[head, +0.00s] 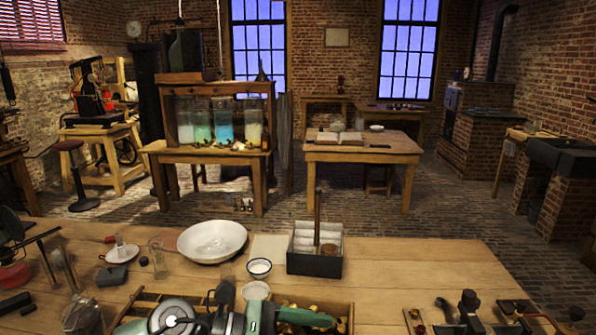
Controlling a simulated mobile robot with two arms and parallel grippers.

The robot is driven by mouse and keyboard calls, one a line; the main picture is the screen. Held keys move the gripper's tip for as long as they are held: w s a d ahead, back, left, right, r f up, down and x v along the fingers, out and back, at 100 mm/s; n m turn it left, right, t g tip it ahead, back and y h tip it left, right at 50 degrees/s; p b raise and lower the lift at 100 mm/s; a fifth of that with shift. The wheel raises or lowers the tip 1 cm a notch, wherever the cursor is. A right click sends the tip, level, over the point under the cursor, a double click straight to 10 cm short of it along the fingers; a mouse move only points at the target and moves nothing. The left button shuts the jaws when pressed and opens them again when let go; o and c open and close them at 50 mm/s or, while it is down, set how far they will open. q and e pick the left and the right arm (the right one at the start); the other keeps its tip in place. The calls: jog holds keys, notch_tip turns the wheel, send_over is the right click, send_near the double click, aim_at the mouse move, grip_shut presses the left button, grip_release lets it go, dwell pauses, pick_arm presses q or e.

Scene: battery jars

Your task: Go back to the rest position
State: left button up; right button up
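Green and grey parts that look like my folded arms show at the bottom middle of the head view, over the front of the near workbench (420,262). They overlap a shallow wooden tray (345,312) with brass-coloured pieces in it. Dark parts stand up among them, but I cannot make out separate fingertips, any gap between fingers, or anything held. The glass jars (224,120), with pale, green and blue contents, stand in a wooden case on the table at the back left, well away from my arms.
On the bench are a white basin (212,241), a small white bowl (259,268), a dark box (315,262) with pale contents and an upright rod, and glassware at left. Dark metal fittings (470,303) lie at right. Bare wood lies right of the box. A table (362,151) with an open book stands behind.

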pick_arm(q)
notch_tip(320, 180, up, 8)
jog(key=w+d+n+t+h, duration=0.15)
jog(key=n+t+h, duration=0.25)
jog(key=n+t, duration=0.5)
jog(key=w+a+n+t+y, duration=0.4)
jog(key=a+n+t+y, duration=0.3)
jog(key=n, duration=1.1)
jog(key=s+a+f+n+g+y, duration=0.2)
jog(key=a+f+n+y, duration=0.9)
jog(key=f+n, duration=0.4)
jog(key=s+a+f+n+g, duration=0.2)
jog(key=s+f+n+g, duration=0.15)
jog(key=s+f, duration=0.35)
jog(key=s+a+f+n+g+y, duration=0.1)
jog(key=s+a+f+n+g, duration=0.3)
jog(key=s, duration=0.5)
jog(key=s+a+f+n+g, duration=0.1)
jog(key=s+f+n+g, duration=0.25)
jog(key=s+f, duration=0.4)
notch_tip(320, 180, down, 25)
jog(key=s+g, duration=0.2)
jog(key=s+a+f+m, duration=0.1)
jog(key=s+a+f, duration=0.2)
jog(key=s+f, duration=1.3)
jog(key=shift+s+a+f+g, duration=0.15)
jog(key=shift+s+f+g, duration=0.25)
jog(key=shift+f, duration=0.05)
